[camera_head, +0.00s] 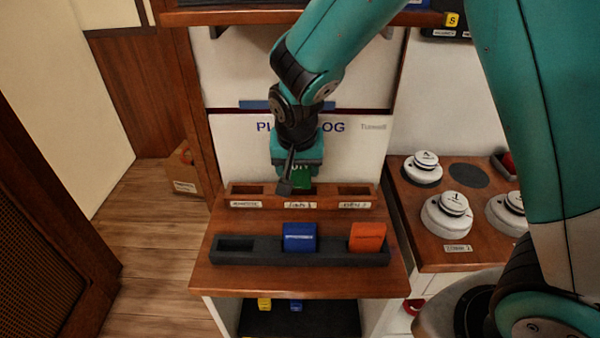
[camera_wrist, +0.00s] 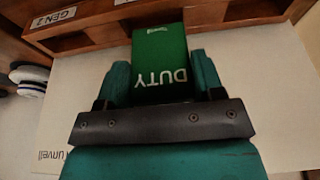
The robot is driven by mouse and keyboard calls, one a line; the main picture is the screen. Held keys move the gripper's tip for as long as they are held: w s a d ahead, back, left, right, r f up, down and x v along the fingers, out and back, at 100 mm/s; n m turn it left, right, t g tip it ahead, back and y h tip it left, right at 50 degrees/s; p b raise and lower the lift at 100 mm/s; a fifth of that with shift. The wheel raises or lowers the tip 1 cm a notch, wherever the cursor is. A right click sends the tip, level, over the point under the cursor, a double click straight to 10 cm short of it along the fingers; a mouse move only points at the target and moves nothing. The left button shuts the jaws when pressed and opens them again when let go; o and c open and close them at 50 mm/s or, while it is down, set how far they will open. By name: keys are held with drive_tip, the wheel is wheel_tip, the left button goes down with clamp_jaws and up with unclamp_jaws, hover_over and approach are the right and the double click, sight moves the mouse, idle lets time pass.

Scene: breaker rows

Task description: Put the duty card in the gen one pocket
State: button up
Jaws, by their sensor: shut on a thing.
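The green duty card (camera_wrist: 160,62), marked DUTY, is held between the fingers of my gripper (camera_wrist: 162,88) in the wrist view. In the head view my gripper (camera_head: 297,168) is above the wooden pocket rack (camera_head: 270,205). The card's green face (camera_head: 302,181) shows below the gripper, at the middle pocket. The middle label (camera_head: 300,205) seems to read GEN 1, and the right label (camera_head: 354,205) seems to read GEN 2. In the wrist view the card's far end overlaps the rack (camera_wrist: 105,32). I cannot tell whether it is inside the pocket.
A dark tray (camera_head: 340,259) in front of the rack holds a blue card (camera_head: 299,237) and an orange card (camera_head: 367,237); its left slot is empty. White round knobs (camera_head: 447,213) stand on the panel at right. A white board (camera_head: 360,140) is behind the rack.

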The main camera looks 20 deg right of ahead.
sight(301, 175)
drive_tip(key=shift+d, duration=0.35)
drive_tip(key=shift+f, duration=0.4)
drive_tip(key=shift+f+p, duration=0.3)
drive_tip(key=shift+f, duration=1.1)
